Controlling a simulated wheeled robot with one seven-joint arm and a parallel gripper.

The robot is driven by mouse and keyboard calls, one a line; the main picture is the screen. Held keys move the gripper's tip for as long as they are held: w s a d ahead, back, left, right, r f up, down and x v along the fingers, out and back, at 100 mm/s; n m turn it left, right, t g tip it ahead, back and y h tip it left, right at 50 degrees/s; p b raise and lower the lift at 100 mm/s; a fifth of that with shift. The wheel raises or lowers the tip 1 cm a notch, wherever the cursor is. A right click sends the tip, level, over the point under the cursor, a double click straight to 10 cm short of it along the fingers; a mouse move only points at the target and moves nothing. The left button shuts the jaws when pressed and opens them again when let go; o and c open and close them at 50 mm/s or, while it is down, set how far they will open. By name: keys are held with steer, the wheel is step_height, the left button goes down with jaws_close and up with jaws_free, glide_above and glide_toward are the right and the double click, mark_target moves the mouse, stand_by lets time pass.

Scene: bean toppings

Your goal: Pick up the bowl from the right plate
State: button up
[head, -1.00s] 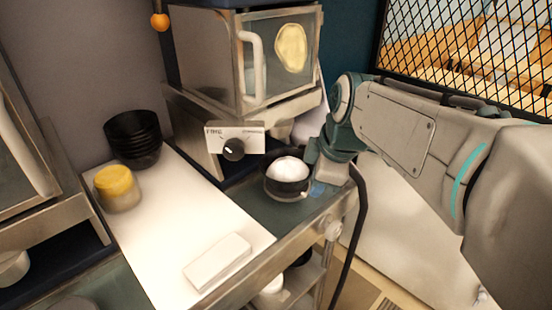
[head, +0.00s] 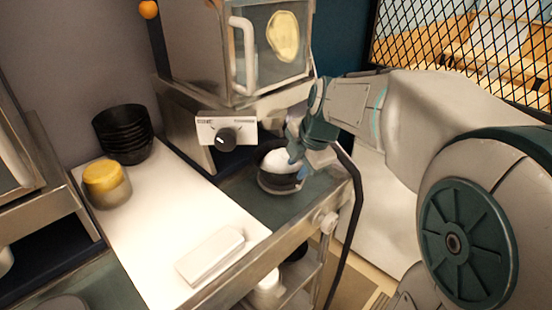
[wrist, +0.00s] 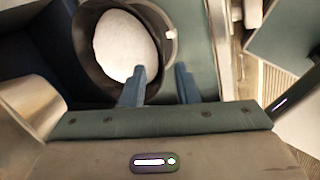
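My gripper (head: 303,173) is at the bowl's right side. In the wrist view my gripper (wrist: 161,72) is open, with its two blue fingers apart. The left finger overlaps the bowl's inside and the right finger lies outside its wall, so the rim passes between them. Contact cannot be told.
A white board (head: 160,210) covers the counter to the left. On it stand a stack of black bowls (head: 123,134), a yellow-topped jar (head: 106,184) and a white block (head: 210,256). The oven (head: 270,50) rises close behind the bowl. A knob (head: 326,222) projects from the counter's front edge.

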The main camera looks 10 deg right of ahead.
mark_target(294, 176)
steer(key=shift+d+p+x, duration=0.2)
steer(key=shift+p+x, duration=0.35)
steer(key=shift+x, duration=2.45)
jaws_close()
